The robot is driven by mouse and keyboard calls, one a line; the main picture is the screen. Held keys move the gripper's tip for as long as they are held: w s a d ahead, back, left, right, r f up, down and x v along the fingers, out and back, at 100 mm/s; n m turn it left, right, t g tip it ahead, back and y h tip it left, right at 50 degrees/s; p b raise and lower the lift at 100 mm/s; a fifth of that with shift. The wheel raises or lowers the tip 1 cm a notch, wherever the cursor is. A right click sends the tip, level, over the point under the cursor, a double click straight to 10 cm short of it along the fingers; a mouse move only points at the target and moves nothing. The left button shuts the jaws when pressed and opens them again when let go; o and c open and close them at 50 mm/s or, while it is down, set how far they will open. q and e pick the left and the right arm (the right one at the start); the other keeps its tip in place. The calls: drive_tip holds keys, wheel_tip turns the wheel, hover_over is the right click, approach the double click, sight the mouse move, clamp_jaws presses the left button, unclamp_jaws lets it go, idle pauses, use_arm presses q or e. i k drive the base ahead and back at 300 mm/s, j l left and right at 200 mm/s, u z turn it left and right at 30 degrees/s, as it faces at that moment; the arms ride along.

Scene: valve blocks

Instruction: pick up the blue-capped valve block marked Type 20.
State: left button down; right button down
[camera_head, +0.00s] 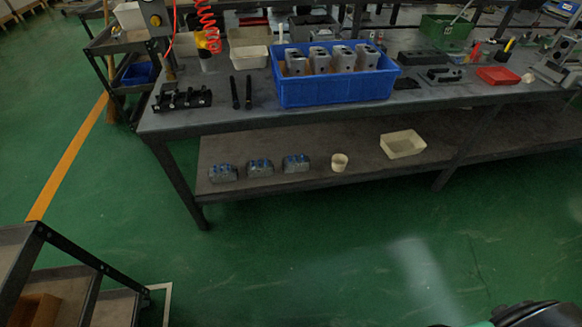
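Three grey valve blocks with blue caps sit in a row on the lower shelf: the left one (223,173), the middle one (260,167) and the right one (296,163). They stand apart from each other near the shelf's front edge. Any type marking on them is too small to read, so I cannot tell which is Type 20. Neither gripper shows. A dark and teal part of my own body is at the bottom right, far from the blocks.
The workbench (230,117) carries a blue bin (335,92) with several grey blocks, and a red tray (498,77). On the lower shelf (350,182) are a small cup (339,162) and a cream tray (403,144). A dark cart (75,250) stands lower left. Green floor before the bench is clear.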

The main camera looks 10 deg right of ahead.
sight(256, 169)
drive_tip(key=i+l, duration=0.2)
drive_tip(key=i, duration=0.3)
drive_tip(key=i+l, duration=0.15)
drive_tip(key=i, duration=0.3)
drive_tip(key=i+l+u, duration=0.1)
drive_tip(key=i, duration=0.4)
drive_tip(key=i+l, duration=0.3)
drive_tip(key=i, duration=0.15)
